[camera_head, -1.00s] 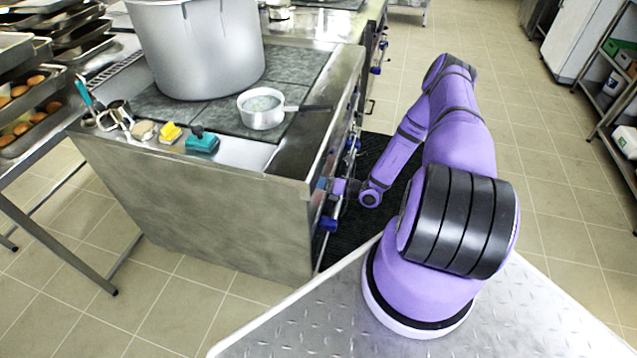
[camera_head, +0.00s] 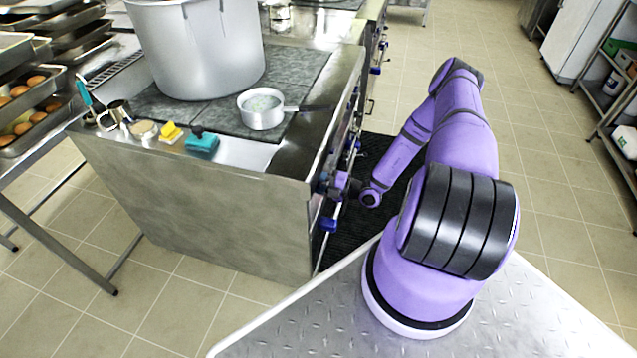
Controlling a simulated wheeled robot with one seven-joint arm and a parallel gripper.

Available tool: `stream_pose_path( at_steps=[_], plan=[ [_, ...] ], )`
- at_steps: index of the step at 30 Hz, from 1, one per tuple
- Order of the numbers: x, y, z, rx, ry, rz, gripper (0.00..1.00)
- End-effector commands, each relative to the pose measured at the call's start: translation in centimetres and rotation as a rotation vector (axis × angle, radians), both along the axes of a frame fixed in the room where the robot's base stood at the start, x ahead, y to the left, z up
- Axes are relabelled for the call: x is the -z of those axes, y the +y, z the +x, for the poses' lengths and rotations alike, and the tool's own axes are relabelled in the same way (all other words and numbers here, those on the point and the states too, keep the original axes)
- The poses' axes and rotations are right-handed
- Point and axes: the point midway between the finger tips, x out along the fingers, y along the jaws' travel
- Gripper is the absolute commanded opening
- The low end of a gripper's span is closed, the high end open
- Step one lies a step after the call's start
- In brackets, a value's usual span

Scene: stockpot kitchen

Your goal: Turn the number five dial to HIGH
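The stove's front (camera_head: 314,218) is seen at a steep angle, with a row of blue dials along it. A blue dial (camera_head: 329,224) shows low on the near end of the front. My gripper (camera_head: 328,183) is against the front near its close corner, just above that blue dial. The fingertips are small and dark, and I cannot tell whether they are open or shut on a dial. The number five marking and the dial settings cannot be read from here.
A large stockpot (camera_head: 205,50) and a small saucepan (camera_head: 262,110) stand on the stove top. A teal sponge (camera_head: 202,143) and a yellow block (camera_head: 171,132) lie on its near edge. A dark mat (camera_head: 345,222) lies on the floor. The tiled aisle at right is clear.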

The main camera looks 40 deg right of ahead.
Motion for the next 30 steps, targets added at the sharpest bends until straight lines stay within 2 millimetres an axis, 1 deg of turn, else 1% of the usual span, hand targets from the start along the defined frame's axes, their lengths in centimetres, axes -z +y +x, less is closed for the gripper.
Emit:
stream_pose_path(
  at_steps=[9,15,22,30],
  plan=[
    [0.10,-0.13,-0.05,0.002,0.164,0.204,0.20],
    [0.11,-0.13,-0.05,0.002,0.234,0.296,0.20],
    [0.11,-0.14,-0.06,0.002,0.280,0.355,0.20],
    [0.12,-0.14,-0.06,0.002,0.294,0.373,0.20]
  ],
)
